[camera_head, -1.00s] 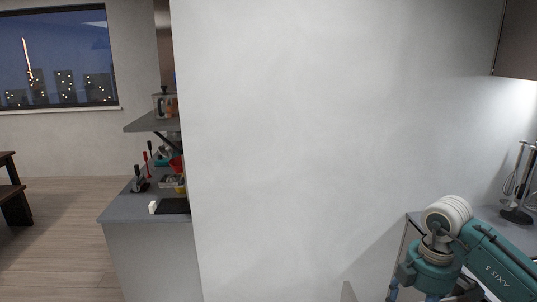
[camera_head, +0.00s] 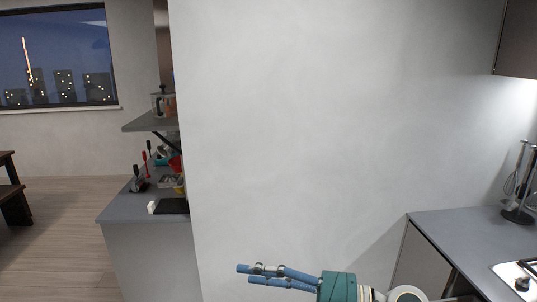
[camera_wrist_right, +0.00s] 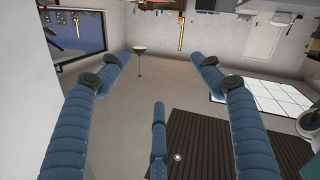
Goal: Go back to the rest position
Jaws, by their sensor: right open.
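My right gripper (camera_head: 243,275) is at the bottom middle of the head view, its blue fingers pointing left in front of the white wall. In the right wrist view the same gripper (camera_wrist_right: 160,70) shows its blue fingers spread apart, with nothing between them. It is open and empty, and touches nothing that I can see. My left gripper is in neither view.
A grey counter (camera_head: 465,240) with a utensil stand (camera_head: 518,190) is at the right. A white wall (camera_head: 320,130) fills the middle. Another counter (camera_head: 128,207) with several items stands left, below a shelf (camera_head: 143,123). A dark striped runner (camera_wrist_right: 215,150) lies on the floor.

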